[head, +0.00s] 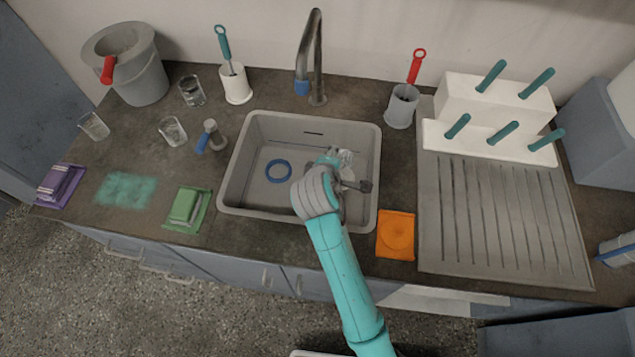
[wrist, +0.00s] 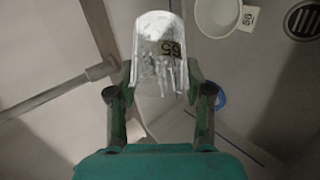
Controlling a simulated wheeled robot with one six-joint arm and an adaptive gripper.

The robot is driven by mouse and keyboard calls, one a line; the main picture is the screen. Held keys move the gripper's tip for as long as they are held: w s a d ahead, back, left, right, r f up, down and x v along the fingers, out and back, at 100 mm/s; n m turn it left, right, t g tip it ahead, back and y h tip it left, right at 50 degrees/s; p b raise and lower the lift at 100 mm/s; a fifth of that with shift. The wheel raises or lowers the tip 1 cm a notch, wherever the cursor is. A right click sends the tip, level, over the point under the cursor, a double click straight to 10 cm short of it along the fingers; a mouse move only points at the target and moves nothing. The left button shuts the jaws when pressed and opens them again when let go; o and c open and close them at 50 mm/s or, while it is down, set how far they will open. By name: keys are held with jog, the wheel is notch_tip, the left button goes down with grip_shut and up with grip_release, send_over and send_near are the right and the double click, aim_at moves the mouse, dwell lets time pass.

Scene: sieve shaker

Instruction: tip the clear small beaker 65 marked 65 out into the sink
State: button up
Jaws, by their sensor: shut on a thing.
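My gripper (head: 333,166) is over the sink (head: 235,165), inside its rim outline in the head view. In the wrist view my gripper (wrist: 160,88) is shut on the clear small beaker (wrist: 160,55), with one finger on each side. Its label shows the figures 65 turned around. Whitish streaks and drops show in or on the glass. In the head view the beaker (head: 346,156) is a small pale shape at the fingers, partly hidden by my wrist. I cannot tell its exact tilt or whether it still holds anything.
A blue ring (head: 279,171) lies in the sink, and the faucet (head: 312,60) stands behind. Several clear glasses, one at the middle left (head: 172,131), stand on the counter. An orange packet (head: 396,235) and a ribbed drainboard (head: 500,225) are to the right.

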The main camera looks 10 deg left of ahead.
aim_at(347, 156)
jog(key=shift+w+d+f+m+g+y, duration=0.15)
jog(key=shift+g+y, duration=0.1)
jog(key=shift+g, duration=0.15)
jog(key=shift+w+d+m+g+y, duration=0.15)
jog(key=shift+g+y, duration=0.1)
jog(key=shift+g, duration=0.15)
jog(key=shift+w+d+f+m+g+y+b, duration=0.15)
jog(key=shift+d+f+m+g+y+b, duration=0.15)
jog(key=shift+g+y, duration=0.35)
jog(key=shift+w+d+f+m+g+y+b, duration=0.2)
jog(key=shift+w+d+g+y+b, duration=0.05)
jog(key=shift+w+d+g+y, duration=0.3)
jog(key=shift+w+d+f+m+g+y+b, duration=0.15)
jog(key=shift+w+d+m+g+y+b, duration=0.05)
jog(key=shift+w+d+g+y, duration=0.25)
jog(key=shift+w+d+f+m+g+y+b, duration=0.25)
jog(key=shift+w+d+f+g+y, duration=0.05)
jog(key=shift+w+d+g+y, duration=0.35)
jog(key=shift+w+d+f+m+g+y+b, duration=0.25)
jog(key=shift+w+d+g+y, duration=0.25)
jog(key=shift+g+y, duration=0.2)
